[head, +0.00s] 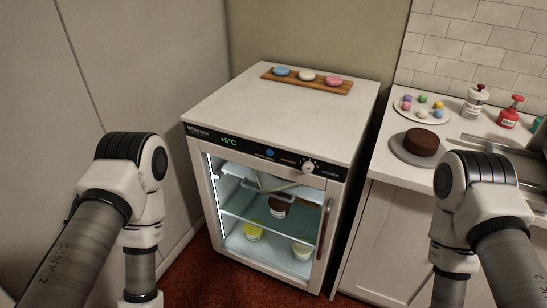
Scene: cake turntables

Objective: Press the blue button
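A small round blue button (270,152) sits on the black control strip of the white glass-door fridge (225,108), between the green +5°C display (228,140) and a silver knob (308,166). Nothing covers the button. A blue rounded piece (282,71) also lies on a wooden board (306,82) on top of the fridge, beside a white and a pink one; I cannot tell whether these are sweets or buttons. My two arms come in at the left and right and bend down out of the picture. Both grippers are out of view.
The fridge door is closed, with a dark red handle (325,229) at its right and tubs on shelves inside. The counter (383,164) at right bears a chocolate cake (421,142), a plate of coloured balls (421,116) and pump bottles. The fridge top's front is clear.

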